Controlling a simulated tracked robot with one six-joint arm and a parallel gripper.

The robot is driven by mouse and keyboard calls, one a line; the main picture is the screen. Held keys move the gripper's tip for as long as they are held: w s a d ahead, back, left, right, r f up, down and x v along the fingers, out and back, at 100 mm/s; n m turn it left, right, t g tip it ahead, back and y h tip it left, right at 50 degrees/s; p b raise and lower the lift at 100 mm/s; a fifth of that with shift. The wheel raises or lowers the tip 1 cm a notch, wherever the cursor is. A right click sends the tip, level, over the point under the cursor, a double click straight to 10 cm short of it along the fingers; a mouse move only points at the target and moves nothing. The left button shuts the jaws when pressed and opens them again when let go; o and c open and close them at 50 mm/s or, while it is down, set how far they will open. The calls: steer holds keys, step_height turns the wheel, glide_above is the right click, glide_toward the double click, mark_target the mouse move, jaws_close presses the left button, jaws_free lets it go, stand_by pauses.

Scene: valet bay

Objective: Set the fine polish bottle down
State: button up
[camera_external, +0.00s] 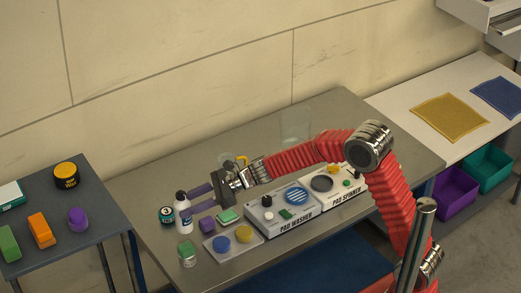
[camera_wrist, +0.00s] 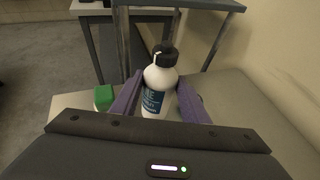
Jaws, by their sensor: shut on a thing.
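The fine polish bottle (camera_external: 183,215) is white with a black cap and a blue label. It stands upright near the left end of the grey metal bench (camera_external: 150,190). My gripper (camera_external: 193,201) reaches in from the right with its purple fingers on the bottle. In the wrist view the bottle (camera_wrist: 158,88) is between the two fingers (camera_wrist: 159,95), and my gripper is shut on it. I cannot tell whether the bottle's base touches the bench.
The pad washer (camera_external: 270,228) and pad spinner (camera_external: 345,199) stand to the right. A side table (camera_external: 95,235) is left, across a gap.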

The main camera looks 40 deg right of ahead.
steer(key=shift+f, duration=1.8)
steer(key=o, duration=1.3)
steer(key=shift+f, duration=0.15)
steer(key=v, duration=1.2)
steer(key=shift+s, duration=0.1)
